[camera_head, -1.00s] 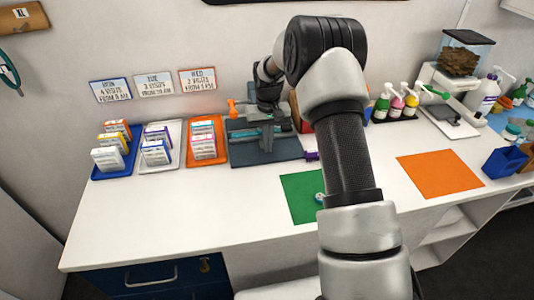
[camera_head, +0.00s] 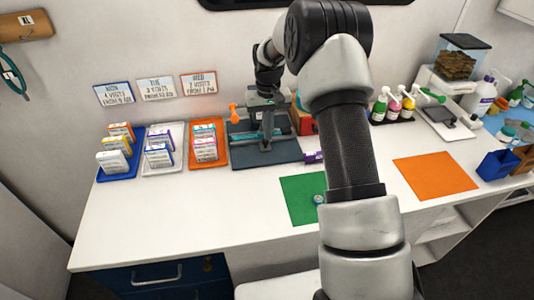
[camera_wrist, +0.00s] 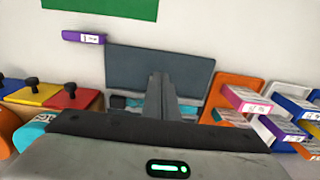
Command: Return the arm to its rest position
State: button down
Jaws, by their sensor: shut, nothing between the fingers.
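My arm rises from the bottom of the head view and bends at the elbow above the counter. My gripper (camera_head: 265,143) hangs fingers-down over the dark grey mat (camera_head: 285,155) near the wall. In the wrist view my gripper (camera_wrist: 158,78) shows as two grey fingers closed together with nothing between them. The same dark mat shows behind the fingertips (camera_wrist: 190,70). Teal and black parts show on both sides of the fingers in the wrist view; the gripper body hides part of them.
Blue (camera_head: 104,174), white (camera_head: 150,170) and orange (camera_head: 194,163) trays hold small boxes at left. A purple-labelled item (camera_head: 313,157) lies right of the dark mat. Green (camera_head: 300,208) and orange (camera_head: 435,176) mats lie flat. Pump bottles (camera_head: 395,108) stand at right. The front left counter is clear.

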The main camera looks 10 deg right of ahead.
dwell(0.3)
jog(key=s+r+t, duration=0.1)
jog(key=s+r, duration=0.5)
jog(key=r, duration=0.4)
jog(key=s+r+t, duration=0.1)
jog(key=s+r, duration=0.5)
jog(key=r, duration=0.4)
jog(key=s+r+t, duration=0.1)
jog(key=s+r, duration=0.1)
jog(key=s, duration=0.9)
jog(key=s+r+t, duration=0.2)
jog(key=s, duration=1)
jog(key=shift+t, duration=0.3)
